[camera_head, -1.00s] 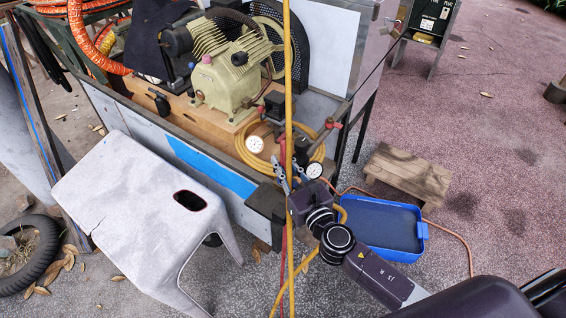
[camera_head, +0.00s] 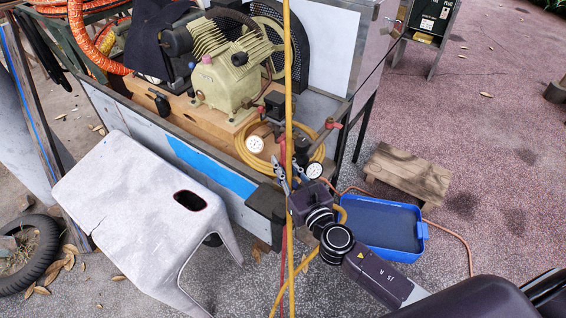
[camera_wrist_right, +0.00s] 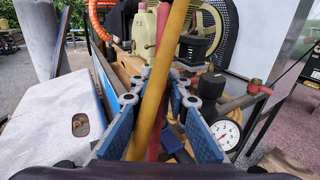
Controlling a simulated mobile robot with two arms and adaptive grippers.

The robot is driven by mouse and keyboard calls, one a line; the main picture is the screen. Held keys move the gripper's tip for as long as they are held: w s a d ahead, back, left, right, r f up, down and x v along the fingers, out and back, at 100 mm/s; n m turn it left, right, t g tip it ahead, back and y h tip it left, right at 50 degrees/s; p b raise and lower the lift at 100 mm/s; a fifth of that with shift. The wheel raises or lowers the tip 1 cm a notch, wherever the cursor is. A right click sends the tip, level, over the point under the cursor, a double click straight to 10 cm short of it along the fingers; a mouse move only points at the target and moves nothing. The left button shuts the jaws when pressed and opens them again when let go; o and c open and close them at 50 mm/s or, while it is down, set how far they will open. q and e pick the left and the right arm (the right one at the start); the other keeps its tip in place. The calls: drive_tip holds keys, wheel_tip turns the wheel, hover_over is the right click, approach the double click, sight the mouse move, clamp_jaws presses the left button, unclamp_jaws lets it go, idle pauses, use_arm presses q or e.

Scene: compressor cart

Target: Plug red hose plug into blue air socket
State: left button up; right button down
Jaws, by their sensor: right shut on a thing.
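My right gripper (camera_head: 286,178) is at the front corner of the cart, close behind the hanging yellow hose. In the right wrist view its blue-padded fingers (camera_wrist_right: 159,98) are shut around a red piece (camera_wrist_right: 153,148), which I take to be the red hose plug. The yellow hose crosses in front and hides part of it. In the head view a red part (camera_head: 283,152) shows just above the fingers. I cannot make out the blue air socket; the gripper and hose may cover it. My left gripper is not in view.
The yellow hose (camera_head: 288,80) hangs vertically before the cart. Pressure gauges (camera_head: 314,170) sit close to the gripper. A white stool (camera_head: 130,190) stands at left. A blue tray (camera_head: 380,252) and a wooden step (camera_head: 410,172) lie at right. The compressor (camera_head: 230,80) is on the cart.

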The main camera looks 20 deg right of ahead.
drive_tip(key=shift+w+d+r, duration=0.1)
drive_tip(key=shift+w+r, duration=0.15)
drive_tip(key=shift+r, duration=0.5)
drive_tip(key=c, duration=2.2)
unclamp_jaws()
drive_tip(key=o, duration=0.4)
drive_tip(key=shift+s, duration=0.25)
drive_tip(key=shift+o, duration=0.2)
drive_tip(key=shift+f, duration=0.2)
drive_tip(key=shift+f, duration=0.1)
drive_tip(key=shift+s, duration=0.15)
drive_tip(key=s+d, duration=0.1)
drive_tip(key=s, duration=1)
drive_tip(key=shift+s+d, duration=0.25)
drive_tip(key=shift+s, duration=0.05)
drive_tip(key=shift+c, duration=0.7)
